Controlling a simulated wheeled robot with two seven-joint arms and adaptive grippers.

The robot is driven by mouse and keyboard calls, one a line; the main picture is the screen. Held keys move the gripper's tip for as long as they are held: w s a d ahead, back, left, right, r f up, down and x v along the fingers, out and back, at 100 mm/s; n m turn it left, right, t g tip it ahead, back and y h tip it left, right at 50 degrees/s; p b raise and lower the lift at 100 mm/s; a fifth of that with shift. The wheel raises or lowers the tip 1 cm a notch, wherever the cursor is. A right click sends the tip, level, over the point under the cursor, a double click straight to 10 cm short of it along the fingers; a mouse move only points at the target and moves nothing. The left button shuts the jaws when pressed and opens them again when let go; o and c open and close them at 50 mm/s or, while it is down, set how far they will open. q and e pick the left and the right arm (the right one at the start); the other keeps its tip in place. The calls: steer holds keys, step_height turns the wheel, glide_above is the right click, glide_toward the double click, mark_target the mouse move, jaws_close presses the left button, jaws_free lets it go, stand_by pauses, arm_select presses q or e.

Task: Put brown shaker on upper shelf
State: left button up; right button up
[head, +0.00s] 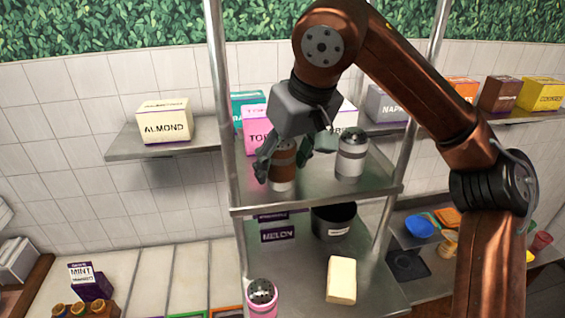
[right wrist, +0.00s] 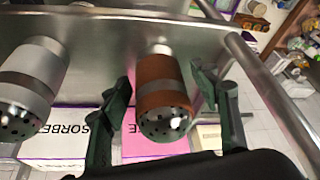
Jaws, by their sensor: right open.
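The brown shaker (head: 284,172) with a pale band stands upright on the upper shelf (head: 320,192) of the metal rack, toward its left side. In the right wrist view the brown shaker (right wrist: 158,85) shows its domed, holed top. My right gripper (head: 282,160) is open, with one finger on each side of the brown shaker. In the right wrist view a gap shows between the shaker and the fingers of my right gripper (right wrist: 163,105). My left gripper is not in view.
A white-grey shaker (head: 350,158) stands right of the brown one. Boxes stand behind them, including a pink box (head: 256,135). The lower shelf holds a dark pot (head: 334,226), a cream block (head: 340,280) and a pink shaker (head: 262,300). Rack posts (head: 405,140) flank the shelf.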

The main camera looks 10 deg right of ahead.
steer(key=shift+w, duration=0.15)
steer(key=shift+r, duration=0.15)
steer(key=v, duration=1)
steer(key=shift+a+r, duration=0.1)
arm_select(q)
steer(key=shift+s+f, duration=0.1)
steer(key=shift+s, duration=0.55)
arm_select(e)
steer(key=shift+s+r, duration=0.45)
steer(key=shift+r, duration=0.2)
